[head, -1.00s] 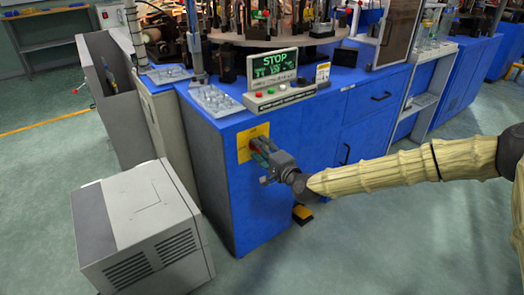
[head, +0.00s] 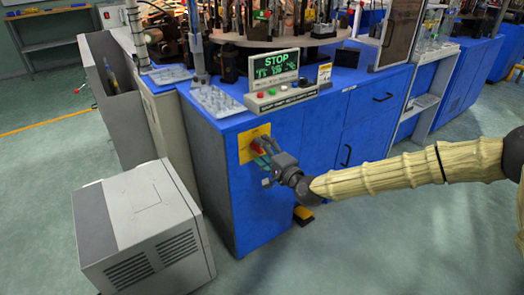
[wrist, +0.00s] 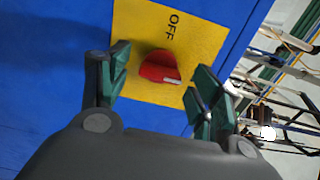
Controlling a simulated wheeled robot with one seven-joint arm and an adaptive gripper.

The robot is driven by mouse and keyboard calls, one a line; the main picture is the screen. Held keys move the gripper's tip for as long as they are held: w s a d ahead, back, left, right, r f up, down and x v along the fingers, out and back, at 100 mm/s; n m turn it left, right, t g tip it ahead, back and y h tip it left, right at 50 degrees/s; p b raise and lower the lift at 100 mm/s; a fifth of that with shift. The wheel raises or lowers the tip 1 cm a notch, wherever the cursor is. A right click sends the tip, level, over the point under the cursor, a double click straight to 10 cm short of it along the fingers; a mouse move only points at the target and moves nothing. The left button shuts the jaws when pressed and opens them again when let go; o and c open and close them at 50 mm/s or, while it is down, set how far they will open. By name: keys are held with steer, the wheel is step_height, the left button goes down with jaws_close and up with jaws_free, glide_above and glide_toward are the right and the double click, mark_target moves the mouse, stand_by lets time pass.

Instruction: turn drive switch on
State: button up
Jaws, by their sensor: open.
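The drive switch is a red rotary knob (wrist: 160,67) with a pale pointer mark, on a yellow plate (wrist: 140,30) marked OFF. In the head view the yellow plate (head: 246,138) sits on the front of the blue cabinet, with the red knob (head: 257,146) partly behind my fingers. My gripper (wrist: 160,80) is open in the wrist view, one finger on each side of the knob, with gaps visible. It is empty. In the head view my gripper (head: 268,153) is just in front of the plate. Whether a fingertip touches the plate cannot be told.
A control panel (head: 280,92) with a screen reading STOP stands on the blue cabinet (head: 330,130) above the plate. A grey box unit (head: 140,225) stands on the floor at the lower left. Free floor lies at the lower right.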

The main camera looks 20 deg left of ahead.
steer(key=v, duration=1.1)
steer(key=shift+d, duration=0.15)
steer(key=shift+s, duration=0.1)
